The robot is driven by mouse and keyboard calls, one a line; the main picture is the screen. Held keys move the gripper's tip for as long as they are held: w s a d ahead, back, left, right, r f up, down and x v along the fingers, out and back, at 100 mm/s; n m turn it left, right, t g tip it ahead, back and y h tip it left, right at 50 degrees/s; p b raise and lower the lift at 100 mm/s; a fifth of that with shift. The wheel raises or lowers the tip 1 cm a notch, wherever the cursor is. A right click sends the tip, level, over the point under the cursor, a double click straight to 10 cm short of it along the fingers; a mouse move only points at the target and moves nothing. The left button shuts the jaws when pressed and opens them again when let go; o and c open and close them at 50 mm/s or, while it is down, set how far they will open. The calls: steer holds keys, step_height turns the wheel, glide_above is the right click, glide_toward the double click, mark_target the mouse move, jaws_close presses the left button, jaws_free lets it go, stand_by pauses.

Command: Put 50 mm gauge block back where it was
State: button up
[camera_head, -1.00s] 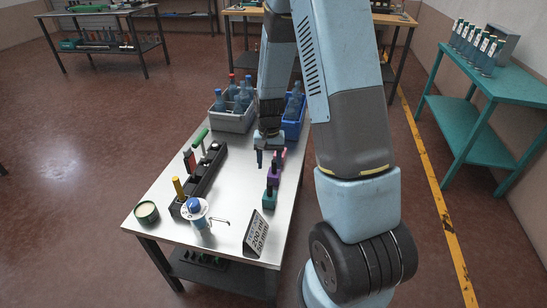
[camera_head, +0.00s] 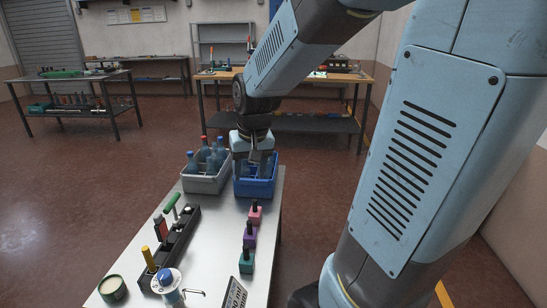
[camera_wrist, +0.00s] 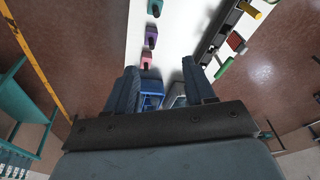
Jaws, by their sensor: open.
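I cannot pick out the 50 mm gauge block by its marking in either view. Three coloured blocks with dark upright tops stand in a row on the steel table (camera_head: 215,238): pink (camera_head: 255,216), purple (camera_head: 249,238) and green (camera_head: 246,263). They also show in the wrist view: pink (camera_wrist: 146,61), purple (camera_wrist: 151,40) and green (camera_wrist: 154,9). My gripper (camera_head: 256,160) is over the blue crate (camera_head: 262,190) at the table's far end. In the wrist view my gripper (camera_wrist: 158,82) has its fingers apart, with the blue crate (camera_wrist: 152,100) between them. I see nothing held.
A grey crate (camera_head: 205,185) of bottles stands left of the blue crate. A black rack (camera_head: 178,240) with coloured handles runs along the table's left side. A round tin (camera_head: 112,289), a blue-and-white container (camera_head: 168,285) and a sign (camera_head: 235,294) are near. The middle strip is bare.

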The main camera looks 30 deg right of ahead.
steer(key=s+r+n+t, duration=0.1)
steer(key=s+r+t, duration=0.1)
steer(key=s+r, duration=0.7)
steer(key=shift+s+r+n+t, duration=0.25)
steer(key=shift+s+n+t, duration=0.15)
steer(key=shift+s, duration=1.75)
